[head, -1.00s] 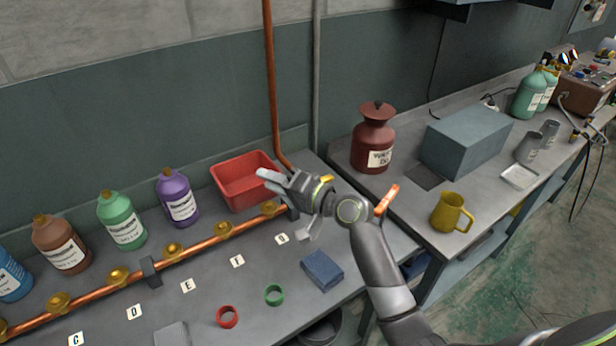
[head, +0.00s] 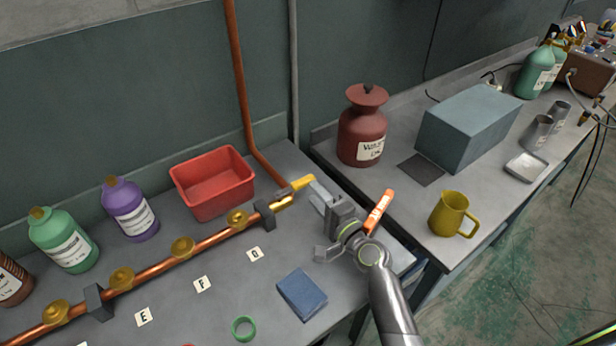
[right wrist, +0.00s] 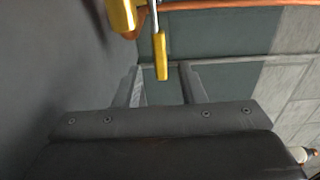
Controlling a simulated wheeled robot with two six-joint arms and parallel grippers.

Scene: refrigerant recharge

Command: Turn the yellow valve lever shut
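The yellow valve lever (head: 303,182) sits at the right end of the copper pipe (head: 215,238) and points roughly along the pipe's line. In the right wrist view the lever's yellow grip (right wrist: 161,57) hangs on a thin metal stem beside the brass valve body (right wrist: 122,14). My right gripper (head: 321,224) is just right of the valve, with its two fingers spread. In the right wrist view the gripper (right wrist: 160,84) shows open, and the lever's grip lies in line with the gap between the fingers. I cannot tell whether anything touches. My left gripper is not in view.
A red bin (head: 213,184) stands behind the pipe. A blue block (head: 302,294) and green ring (head: 244,328) lie in front. An orange labelled object (head: 380,212) is beside my right wrist. A yellow jug (head: 448,214) and dark red bottle (head: 362,135) stand on the right bench.

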